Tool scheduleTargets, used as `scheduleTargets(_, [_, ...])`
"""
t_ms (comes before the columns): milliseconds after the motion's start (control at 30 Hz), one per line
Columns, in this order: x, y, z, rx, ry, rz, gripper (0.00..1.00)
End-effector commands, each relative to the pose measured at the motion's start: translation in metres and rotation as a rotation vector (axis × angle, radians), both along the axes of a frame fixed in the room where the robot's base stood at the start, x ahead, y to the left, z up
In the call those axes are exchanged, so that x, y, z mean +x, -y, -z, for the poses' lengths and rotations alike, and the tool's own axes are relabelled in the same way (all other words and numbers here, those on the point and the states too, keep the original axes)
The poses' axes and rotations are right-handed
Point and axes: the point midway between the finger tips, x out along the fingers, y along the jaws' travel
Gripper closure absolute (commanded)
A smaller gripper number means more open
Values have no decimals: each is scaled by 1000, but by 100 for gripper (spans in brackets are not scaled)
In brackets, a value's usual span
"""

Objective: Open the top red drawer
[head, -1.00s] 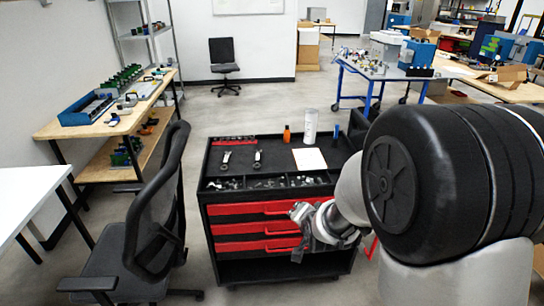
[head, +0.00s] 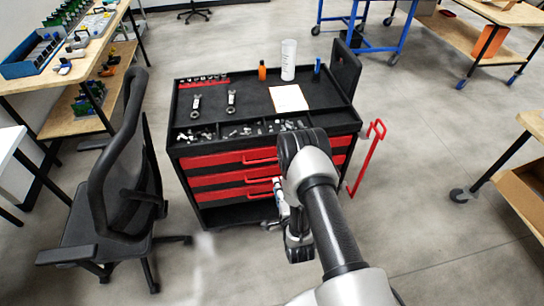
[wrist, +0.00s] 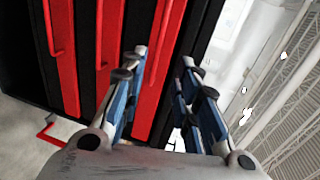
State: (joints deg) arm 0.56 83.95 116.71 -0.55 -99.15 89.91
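The black tool cart (head: 330,136) has several red drawers stacked in its front, all looking closed. The top red drawer (head: 215,161) lies just under the cart's parts tray; its bar handle (head: 262,156) shows left of my arm, which hides part of the right side. In the wrist view the drawers run upright as red strips, the top one (wrist: 163,70) rightmost. My gripper (wrist: 163,85) is open and empty, its two blue-and-grey fingers on either side of this strip. In the head view my gripper (head: 280,193) is in front of the drawers, partly hidden by my arm.
Wrenches (head: 231,99), an orange bottle (head: 262,70), a white cylinder (head: 288,60) and a paper sheet (head: 288,98) are on the cart. A red side handle (head: 366,160) sticks out right. A black chair (head: 115,180) stands close left. Floor in front is clear.

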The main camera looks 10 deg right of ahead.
Motion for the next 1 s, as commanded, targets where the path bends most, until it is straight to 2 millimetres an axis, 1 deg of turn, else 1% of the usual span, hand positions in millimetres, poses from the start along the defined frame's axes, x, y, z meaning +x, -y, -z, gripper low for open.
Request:
scheduleTargets(167, [29, 0, 6, -1, 5, 0, 71])
scheduleTargets(500, [102, 0, 23, -3, 3, -1, 71])
scheduleTargets(700, [139, 0, 30, -3, 2, -1, 71])
scheduleTargets(800, [152, 0, 32, -3, 1, -1, 71])
scheduleTargets(900, [160, 0, 34, -3, -1, -1, 71])
scheduleTargets(1000, [164, 0, 34, -3, -1, -1, 71])
